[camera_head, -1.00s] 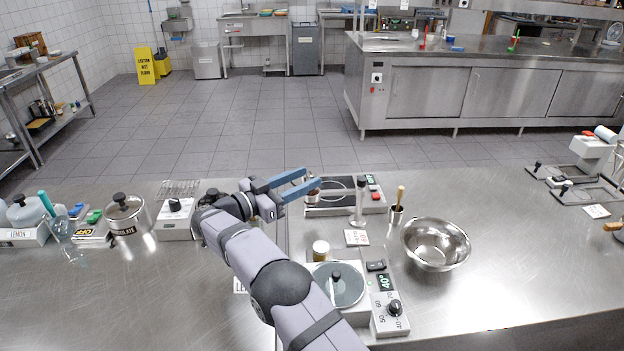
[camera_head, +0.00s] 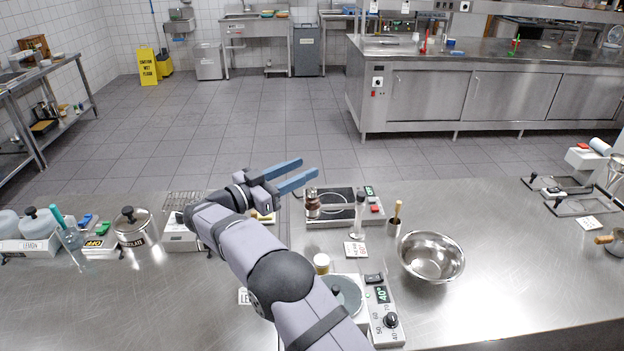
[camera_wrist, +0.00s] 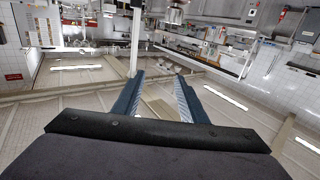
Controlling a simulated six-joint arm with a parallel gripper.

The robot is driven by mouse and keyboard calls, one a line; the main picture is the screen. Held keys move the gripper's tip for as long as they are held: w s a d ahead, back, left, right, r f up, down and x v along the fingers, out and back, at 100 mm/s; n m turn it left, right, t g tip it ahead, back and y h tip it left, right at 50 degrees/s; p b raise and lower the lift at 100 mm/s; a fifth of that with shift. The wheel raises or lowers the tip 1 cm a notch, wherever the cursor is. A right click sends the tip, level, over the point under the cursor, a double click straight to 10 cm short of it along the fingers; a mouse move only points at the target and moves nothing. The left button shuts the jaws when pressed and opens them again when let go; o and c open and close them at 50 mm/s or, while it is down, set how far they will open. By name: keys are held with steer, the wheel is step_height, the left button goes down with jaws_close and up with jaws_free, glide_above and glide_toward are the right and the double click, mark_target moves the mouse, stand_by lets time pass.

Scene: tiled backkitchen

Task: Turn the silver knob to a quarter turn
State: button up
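A round knob (camera_head: 390,320) sits on the white unit with the lit 40° display (camera_head: 382,294), at the front of the counter; it looks dark, with numbers around it. Another dark knob (camera_head: 181,217) is on a white box (camera_head: 184,238) at left, partly behind my arm. I cannot tell either as silver at this size. My gripper (camera_head: 308,169) is open and empty, its blue fingers pointing right and away, above the counter's far edge. It touches neither knob. The fingers also show apart in the wrist view (camera_wrist: 158,78), with no knob between them.
A steel bowl (camera_head: 431,257) stands right of the 40° unit. A small brown-topped jar (camera_head: 312,204), a glass cylinder (camera_head: 359,212) and a second hotplate (camera_head: 373,217) stand behind. A lidded pot (camera_head: 134,228) is at left. The counter at front left is clear.

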steer(key=r+n, duration=0.1)
steer(key=n+t+y+p, duration=0.2)
steer(key=n+t+y, duration=0.2)
steer(key=t+y, duration=0.1)
glide_toward(310, 193)
steer(key=x, duration=0.4)
steer(key=shift+m, duration=0.5)
steer(key=shift+w, duration=0.1)
steer(key=p+x, duration=0.2)
steer(key=x, duration=0.3)
steer(key=shift+w+d+p, duration=0.25)
steer(key=shift+p, duration=0.15)
steer(key=shift+w+d+f, duration=0.1)
steer(key=shift+w+d, duration=0.3)
steer(key=shift+w, duration=0.2)
jaws_close()
